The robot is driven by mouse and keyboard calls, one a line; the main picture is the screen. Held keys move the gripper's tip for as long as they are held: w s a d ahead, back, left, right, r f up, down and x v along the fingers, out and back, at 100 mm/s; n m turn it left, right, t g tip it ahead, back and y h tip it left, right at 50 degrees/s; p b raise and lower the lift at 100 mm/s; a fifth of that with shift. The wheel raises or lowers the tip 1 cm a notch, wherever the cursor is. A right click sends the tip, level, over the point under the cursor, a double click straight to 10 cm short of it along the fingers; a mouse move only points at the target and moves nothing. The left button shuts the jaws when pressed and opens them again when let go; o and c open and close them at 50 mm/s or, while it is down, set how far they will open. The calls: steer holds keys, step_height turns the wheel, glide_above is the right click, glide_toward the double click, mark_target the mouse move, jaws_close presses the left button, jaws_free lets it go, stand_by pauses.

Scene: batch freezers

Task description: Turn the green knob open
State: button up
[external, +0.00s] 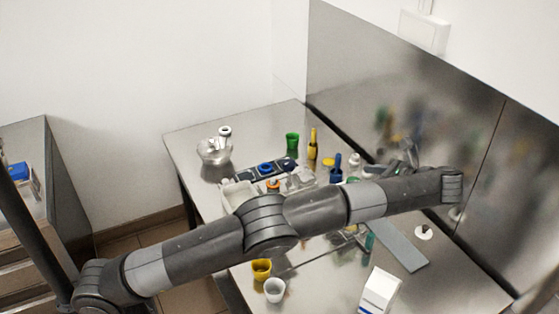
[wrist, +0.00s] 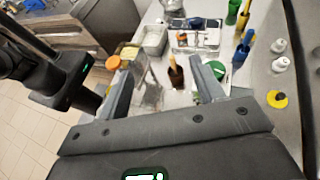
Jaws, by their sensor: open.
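A round green knob-like part (wrist: 215,70) with some white on it shows in the wrist view, just beyond and to the right of my right finger's tip. In the external view a small bit of green (external: 352,180) shows just behind my arm; I cannot tell if it is the same part. My gripper (wrist: 163,84) is open, with its two fingers wide apart and nothing held. The finger partly overlaps the view near the green part, and I cannot tell whether they touch. In the external view my forearm hides the fingers.
A dark cup with a yellow handle (wrist: 176,75) stands between my fingers in the picture. A blue-handled tool (wrist: 242,48), white bottles (wrist: 279,56) and a yellow item (wrist: 278,99) stand to the right. A steel wall (external: 400,100) bounds the table's back. A white carton (external: 379,291) stands in front.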

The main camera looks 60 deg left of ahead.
steer(key=s+a+r+m+t+y, duration=0.15)
steer(key=a+r+t+y, duration=0.25)
steer(key=a+r, duration=0.4)
steer(key=d+f+m+t+h, duration=0.2)
steer(key=d+f+m+t, duration=0.3)
steer(key=m+t, duration=0.6)
step_height(320, 180, down, 16)
steer(key=d+t, duration=0.1)
steer(key=shift+n, duration=0.25)
steer(key=x, duration=1)
steer(key=shift+w+r, duration=0.2)
steer(key=shift+w, duration=0.15)
steer(key=c, duration=1)
steer(key=shift+o, duration=0.2)
